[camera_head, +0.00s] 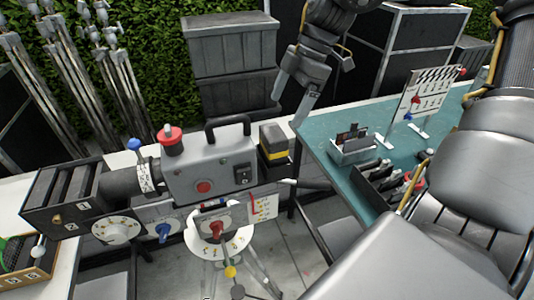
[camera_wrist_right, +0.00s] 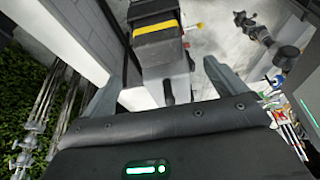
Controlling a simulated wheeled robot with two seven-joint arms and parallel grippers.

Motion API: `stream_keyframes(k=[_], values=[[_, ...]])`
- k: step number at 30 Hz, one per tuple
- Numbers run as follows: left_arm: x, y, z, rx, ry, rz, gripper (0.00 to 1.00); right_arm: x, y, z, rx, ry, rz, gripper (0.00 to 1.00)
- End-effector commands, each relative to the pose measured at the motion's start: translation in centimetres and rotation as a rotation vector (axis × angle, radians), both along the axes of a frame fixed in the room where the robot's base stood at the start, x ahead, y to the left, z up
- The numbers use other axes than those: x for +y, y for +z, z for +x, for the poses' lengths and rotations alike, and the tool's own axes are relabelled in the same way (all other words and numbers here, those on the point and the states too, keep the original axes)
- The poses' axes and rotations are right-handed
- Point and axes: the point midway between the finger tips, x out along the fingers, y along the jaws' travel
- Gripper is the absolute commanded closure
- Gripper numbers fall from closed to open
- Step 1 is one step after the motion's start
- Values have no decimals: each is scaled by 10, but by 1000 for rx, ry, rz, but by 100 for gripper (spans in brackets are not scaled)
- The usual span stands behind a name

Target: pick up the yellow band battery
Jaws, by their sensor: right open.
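The yellow band battery (camera_head: 274,135) is a dark block with a yellow stripe, just right of the grey camera body (camera_head: 208,170) in the head view. It sits on a dark base; I cannot tell how it is held. In the right wrist view its yellow band (camera_wrist_right: 156,27) shows at the top centre, ahead of and roughly between my fingers. My right gripper (camera_head: 294,103) is open, above and slightly right of the battery in the head view. In the right wrist view the open right gripper (camera_wrist_right: 162,80) has its fingers spread and is not closed on anything. My left gripper is not in view.
A teal table (camera_head: 330,125) at right holds a small tray (camera_head: 355,148), a board with pegs (camera_head: 425,97) and a dark rack (camera_head: 385,190). Grey crates (camera_head: 232,55) are stacked behind. Light stands (camera_head: 65,80) lean at left against the hedge.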

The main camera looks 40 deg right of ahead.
Motion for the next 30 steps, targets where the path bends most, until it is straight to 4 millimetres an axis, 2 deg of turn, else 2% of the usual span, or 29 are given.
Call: stream_keyframes(k=[5, 9, 15, 23, 30], values=[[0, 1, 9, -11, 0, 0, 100, 1, -4, 0, 2, 1, 0, 4], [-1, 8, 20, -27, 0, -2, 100, 8, -22, 2, 7, 0, 0, 4], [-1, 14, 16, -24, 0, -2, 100, 18, -47, 6, 4, 2, 0, 4], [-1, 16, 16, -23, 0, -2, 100, 21, -54, 7, 1, 0, 0, 4], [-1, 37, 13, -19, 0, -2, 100, 31, -75, 10, 7, 0, 0, 4]])
